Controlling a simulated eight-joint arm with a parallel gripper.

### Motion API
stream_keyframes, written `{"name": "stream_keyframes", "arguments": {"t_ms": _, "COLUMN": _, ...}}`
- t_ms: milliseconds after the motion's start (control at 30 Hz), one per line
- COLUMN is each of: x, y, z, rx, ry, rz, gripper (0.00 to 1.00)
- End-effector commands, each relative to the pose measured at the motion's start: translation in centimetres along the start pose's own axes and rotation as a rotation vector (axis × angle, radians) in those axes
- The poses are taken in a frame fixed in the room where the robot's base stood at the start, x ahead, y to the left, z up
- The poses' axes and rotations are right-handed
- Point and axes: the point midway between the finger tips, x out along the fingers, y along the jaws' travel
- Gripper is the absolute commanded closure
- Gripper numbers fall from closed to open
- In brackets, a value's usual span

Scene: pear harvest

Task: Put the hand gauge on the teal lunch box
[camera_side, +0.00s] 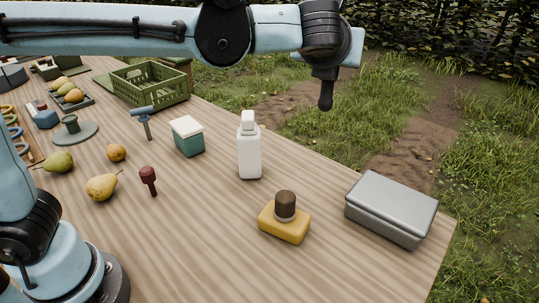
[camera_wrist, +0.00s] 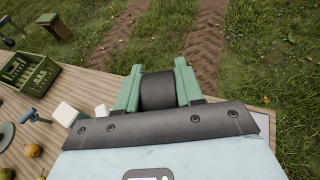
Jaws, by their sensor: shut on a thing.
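My gripper (camera_wrist: 157,88) is shut on a dark cylindrical thing (camera_wrist: 158,92), held between its two green fingers. In the side view this thing (camera_side: 326,94) hangs as a short black rod under my wrist, high above the table's far edge. I cannot tell from its shape whether it is the hand gauge. A teal box with a white lid (camera_side: 188,137) stands on the table, left of and below my gripper, well apart from it. Its white lid (camera_wrist: 66,114) shows at the left in the wrist view. The lid is bare.
A white bottle (camera_side: 249,152) stands right of the teal box. A yellow block (camera_side: 284,226) with a dark knob and a grey metal box (camera_side: 391,209) are nearer the front. A blue T-shaped tool (camera_side: 145,118), maroon-headed tool (camera_side: 148,178), pears and green crate (camera_side: 150,85) are left.

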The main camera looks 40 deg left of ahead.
Motion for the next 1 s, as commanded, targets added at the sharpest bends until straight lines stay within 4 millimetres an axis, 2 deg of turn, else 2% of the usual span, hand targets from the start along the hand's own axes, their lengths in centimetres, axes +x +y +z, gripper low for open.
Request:
{"name": "stream_keyframes", "arguments": {"t_ms": 33, "x": 1.3, "y": 2.5, "z": 0.6, "rx": -0.024, "ry": 0.0, "rz": 0.061, "gripper": 0.99}}
{"name": "stream_keyframes", "arguments": {"t_ms": 200, "x": 4.2, "y": 10.3, "z": 1.7, "rx": -0.103, "ry": 0.001, "rz": 0.247, "gripper": 0.99}}
{"name": "stream_keyframes", "arguments": {"t_ms": 400, "x": 5.8, "y": 19.5, "z": 2.4, "rx": -0.192, "ry": -0.001, "rz": 0.46, "gripper": 0.99}}
{"name": "stream_keyframes", "arguments": {"t_ms": 500, "x": 6.0, "y": 23.0, "z": 2.5, "rx": -0.226, "ry": -0.002, "rz": 0.543, "gripper": 0.99}}
{"name": "stream_keyframes", "arguments": {"t_ms": 600, "x": 5.9, "y": 25.7, "z": 2.4, "rx": -0.254, "ry": -0.004, "rz": 0.607, "gripper": 0.99}}
{"name": "stream_keyframes", "arguments": {"t_ms": 833, "x": 5.5, "y": 30.4, "z": 2.2, "rx": -0.301, "ry": -0.006, "rz": 0.72, "gripper": 0.99}}
{"name": "stream_keyframes", "arguments": {"t_ms": 1000, "x": 6.4, "y": 30.0, "z": 0.3, "rx": -0.297, "ry": -0.006, "rz": 0.712, "gripper": 0.99}}
